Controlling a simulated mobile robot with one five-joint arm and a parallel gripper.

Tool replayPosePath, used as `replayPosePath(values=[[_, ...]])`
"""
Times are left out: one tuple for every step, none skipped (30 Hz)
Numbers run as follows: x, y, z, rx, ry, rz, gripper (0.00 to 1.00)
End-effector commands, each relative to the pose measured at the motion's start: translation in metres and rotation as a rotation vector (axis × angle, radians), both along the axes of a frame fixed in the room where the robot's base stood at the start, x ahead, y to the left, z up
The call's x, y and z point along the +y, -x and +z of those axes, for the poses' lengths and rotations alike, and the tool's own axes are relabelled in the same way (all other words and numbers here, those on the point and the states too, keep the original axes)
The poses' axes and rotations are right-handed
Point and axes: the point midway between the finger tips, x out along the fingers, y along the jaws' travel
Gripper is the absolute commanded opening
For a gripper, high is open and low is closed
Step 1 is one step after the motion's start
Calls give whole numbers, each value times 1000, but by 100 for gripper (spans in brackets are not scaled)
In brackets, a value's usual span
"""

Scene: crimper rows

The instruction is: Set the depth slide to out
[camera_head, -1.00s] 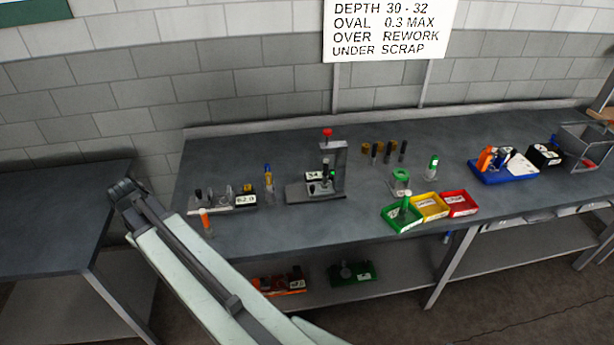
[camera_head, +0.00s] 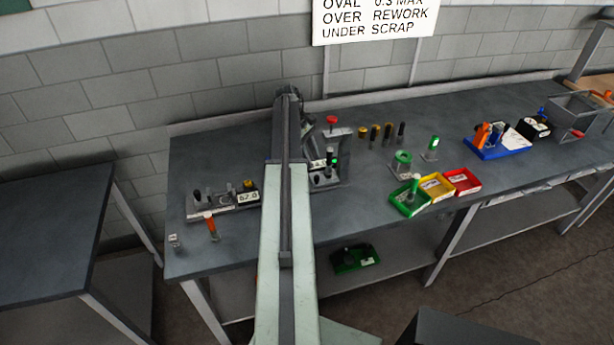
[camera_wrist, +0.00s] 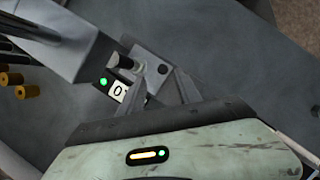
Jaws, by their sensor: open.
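The grey bench device with a red knob (camera_head: 331,120) stands at the middle of the bench, partly behind my arm. In the wrist view its green lamp (camera_wrist: 103,82) is lit beside a white display (camera_wrist: 120,91) with a partly hidden reading. A metal plate (camera_wrist: 150,66) with a dark round knob (camera_wrist: 163,69) and a bright metal pin (camera_wrist: 119,63) lies just beyond my gripper (camera_wrist: 160,92). The fingers are apart and I see nothing held between them. I cannot tell for sure which part is the depth slide or whether a finger touches it.
A second gauge (camera_head: 225,205) and an orange-capped tool (camera_head: 211,229) stand to the left. Green (camera_head: 408,203), yellow (camera_head: 437,187) and red (camera_head: 463,181) trays sit to the right.

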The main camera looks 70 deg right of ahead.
Motion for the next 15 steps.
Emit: replayPosePath(values=[[1,-1,-5,0,0,3,40],[2,-2,-8,0,0,4,40],[3,-2,-13,0,0,7,40],[4,-2,-17,0,1,9,40],[5,-1,-22,0,0,10,40],[5,0,-28,0,1,11,40],[6,1,-34,0,0,12,40],[7,2,-39,0,1,13,40],[7,4,-46,0,1,14,40],[8,6,-52,0,0,15,40],[8,7,-57,0,1,17,40],[9,9,-63,0,0,17,40],[9,11,-66,0,0,18,40],[9,12,-69,0,0,18,40],[10,13,-72,-1,1,19,40]])
